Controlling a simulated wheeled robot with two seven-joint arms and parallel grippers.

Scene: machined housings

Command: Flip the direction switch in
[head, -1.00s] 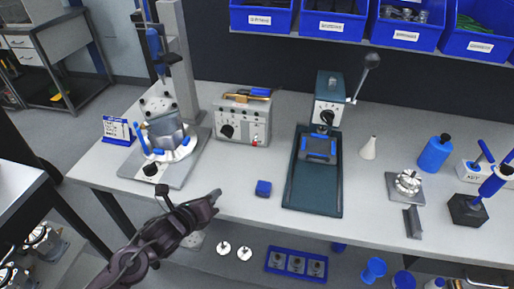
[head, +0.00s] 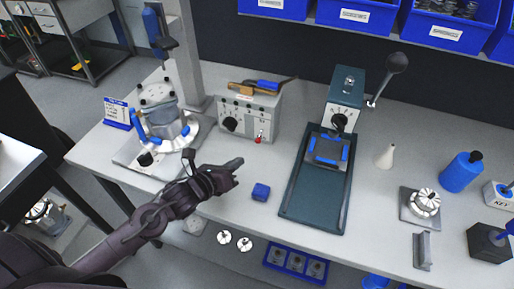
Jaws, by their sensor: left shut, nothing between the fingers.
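A grey control box (head: 250,116) stands at the back of the bench, left of the middle. It has a black knob (head: 229,124) on its front left and a small red-tipped switch (head: 259,137) at its lower right. I cannot tell which way the switch points. My left gripper (head: 236,164) is shut and empty. It is in front of and below the control box in the picture, apart from it. My right gripper is not in view.
A round housing fixture (head: 163,122) stands left of the box. A green press (head: 313,209) with a ball lever stands further right. Clear bench lies between the gripper and the box.

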